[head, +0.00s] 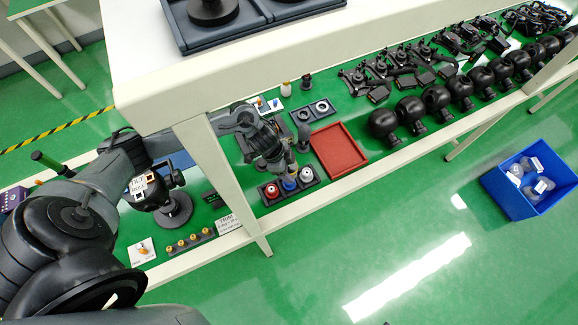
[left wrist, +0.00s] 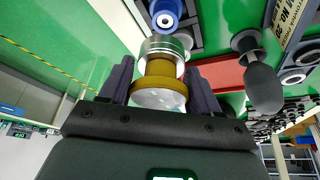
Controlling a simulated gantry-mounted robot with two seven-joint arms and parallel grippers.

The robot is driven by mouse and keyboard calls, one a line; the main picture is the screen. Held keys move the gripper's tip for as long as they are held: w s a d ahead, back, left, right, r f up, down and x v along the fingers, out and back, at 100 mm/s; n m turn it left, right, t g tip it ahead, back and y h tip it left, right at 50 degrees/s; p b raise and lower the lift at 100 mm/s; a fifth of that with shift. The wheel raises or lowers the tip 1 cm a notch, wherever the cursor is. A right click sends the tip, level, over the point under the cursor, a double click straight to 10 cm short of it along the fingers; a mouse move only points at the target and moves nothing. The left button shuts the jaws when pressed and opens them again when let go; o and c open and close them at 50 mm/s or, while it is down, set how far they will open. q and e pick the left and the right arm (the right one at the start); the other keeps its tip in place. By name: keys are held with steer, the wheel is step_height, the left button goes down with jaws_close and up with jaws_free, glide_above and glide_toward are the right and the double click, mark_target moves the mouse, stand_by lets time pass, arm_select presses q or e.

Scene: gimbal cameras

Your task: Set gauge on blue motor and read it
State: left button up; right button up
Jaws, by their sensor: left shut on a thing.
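My left gripper (left wrist: 160,88) is shut on a gauge (left wrist: 160,68), a brass-coloured collar with a silver cylinder at its far end. In the head view the left gripper (head: 290,163) points down just above the blue motor (head: 289,184), the middle one of three in a dark holder (head: 265,199). A red motor (head: 271,192) is to its left and a silver-white one (head: 307,175) to its right. In the left wrist view the blue motor (left wrist: 165,20) shows just beyond the silver cylinder; whether they touch, I cannot tell. My right gripper is not in view.
An empty red tray (head: 339,150) lies right of the motors. A dark holder with two rings (head: 312,111) is behind. Black round devices (head: 437,99) line the shelf to the right. The white tabletop (head: 240,75) overhangs the shelf. A blue bin (head: 530,184) stands on the floor.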

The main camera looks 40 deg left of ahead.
arm_select(q)
steer(key=shift+f+b, duration=1.05)
steer(key=shift+f, duration=1.05)
steer(key=shift+p, duration=1)
stand_by(0.4)
steer(key=shift+f, duration=0.3)
stand_by(0.4)
steer(key=shift+f+b, duration=0.8)
steer(key=shift+f, duration=0.2)
steer(key=o, duration=1.3)
steer(key=shift+c, duration=0.2)
steer(key=shift+r, duration=0.1)
